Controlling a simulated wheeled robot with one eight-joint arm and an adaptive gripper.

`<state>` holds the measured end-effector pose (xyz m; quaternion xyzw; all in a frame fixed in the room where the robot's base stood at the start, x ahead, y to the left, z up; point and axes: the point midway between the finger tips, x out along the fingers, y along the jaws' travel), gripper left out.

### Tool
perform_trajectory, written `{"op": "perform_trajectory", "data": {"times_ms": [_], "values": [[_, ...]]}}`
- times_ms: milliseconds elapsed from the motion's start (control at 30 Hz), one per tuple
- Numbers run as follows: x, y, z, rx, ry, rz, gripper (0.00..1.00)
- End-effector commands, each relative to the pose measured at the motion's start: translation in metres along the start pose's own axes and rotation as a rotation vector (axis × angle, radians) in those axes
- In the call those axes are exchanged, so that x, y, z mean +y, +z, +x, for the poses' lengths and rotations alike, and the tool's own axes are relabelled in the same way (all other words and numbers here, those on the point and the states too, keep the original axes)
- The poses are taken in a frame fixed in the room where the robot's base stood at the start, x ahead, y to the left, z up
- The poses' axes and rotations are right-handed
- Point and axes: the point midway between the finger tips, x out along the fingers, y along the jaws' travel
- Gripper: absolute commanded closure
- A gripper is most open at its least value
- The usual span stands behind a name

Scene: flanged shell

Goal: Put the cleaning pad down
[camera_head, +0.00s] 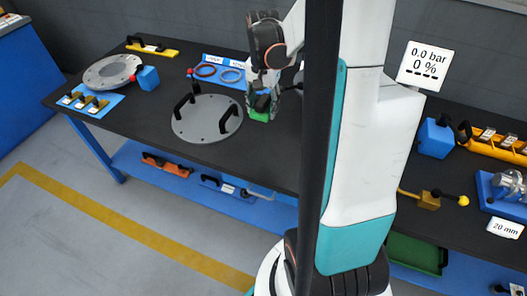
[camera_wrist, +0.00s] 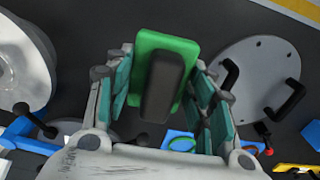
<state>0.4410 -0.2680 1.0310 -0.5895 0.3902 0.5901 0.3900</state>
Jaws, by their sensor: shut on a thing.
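The cleaning pad is a green block with a black handle. It shows in the wrist view (camera_wrist: 187,45) between the fingers of my gripper (camera_wrist: 160,80), which is shut on its handle. In the head view the pad (camera_head: 259,115) is a small green patch below my gripper (camera_head: 263,99), over the back part of the dark table (camera_head: 255,155). My gripper hides part of it there. I cannot tell whether the pad's underside touches the table.
A grey round cover (camera_head: 205,128) with two black handles lies just left of the pad. A grey flanged part (camera_head: 110,72) and blue block (camera_head: 148,78) stand farther left.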

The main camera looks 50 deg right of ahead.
Motion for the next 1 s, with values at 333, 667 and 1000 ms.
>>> {"op": "perform_trajectory", "data": {"times_ms": [333,667,1000], "values": [[0.002,-0.002,0.072,0.0,0.0,0.011,0.85],[0.002,-0.001,0.143,0.0,0.0,0.01,0.85],[0.002,-0.001,0.169,0.0,0.0,0.01,0.85]]}}
